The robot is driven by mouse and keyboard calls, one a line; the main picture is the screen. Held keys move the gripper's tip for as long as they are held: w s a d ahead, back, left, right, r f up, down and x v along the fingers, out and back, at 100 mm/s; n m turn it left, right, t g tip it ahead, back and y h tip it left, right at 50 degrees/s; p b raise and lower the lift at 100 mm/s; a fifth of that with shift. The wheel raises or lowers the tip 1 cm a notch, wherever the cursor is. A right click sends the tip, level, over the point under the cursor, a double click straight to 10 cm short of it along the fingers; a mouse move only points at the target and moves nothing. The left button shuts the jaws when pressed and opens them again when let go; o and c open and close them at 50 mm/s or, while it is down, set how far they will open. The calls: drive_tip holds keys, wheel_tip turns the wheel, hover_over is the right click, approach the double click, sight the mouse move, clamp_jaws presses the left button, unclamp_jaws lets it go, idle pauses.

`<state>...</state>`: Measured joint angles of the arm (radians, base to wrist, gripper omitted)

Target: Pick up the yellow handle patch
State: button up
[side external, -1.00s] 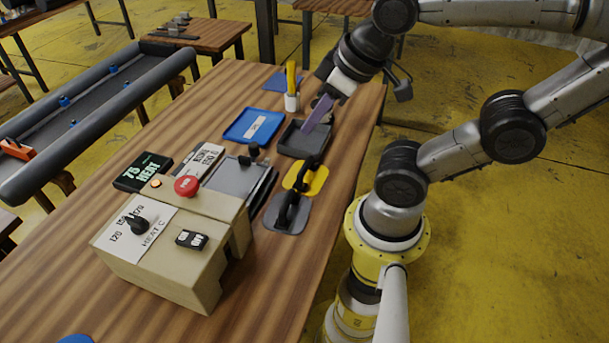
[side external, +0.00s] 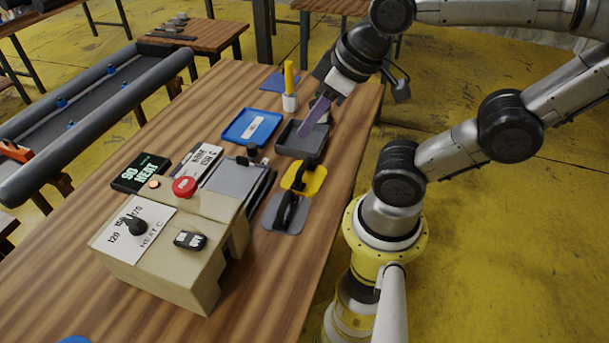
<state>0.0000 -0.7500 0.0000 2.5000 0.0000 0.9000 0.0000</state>
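The yellow handle patch (side external: 316,182) lies flat near the right edge of the wooden table, with a black handle on it. A similar grey handle patch (side external: 289,222) lies just in front of it, also with a black handle. My gripper (side external: 326,98) is over the far part of the table, beyond and above the yellow patch and apart from it. A flat purple piece (side external: 315,117) extends down from the fingertips over a dark tray (side external: 287,150) and appears gripped. The fingertips are small and partly hidden.
A beige heat control box (side external: 165,262) with a red button (side external: 184,187) stands at the front left. A black heat display (side external: 141,172), a blue tray (side external: 251,126) and a yellow-topped white holder (side external: 290,102) are nearby. The near right table is clear.

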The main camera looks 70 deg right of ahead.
drive_tip(key=o, duration=0.6)
drive_tip(key=shift+c, duration=0.2)
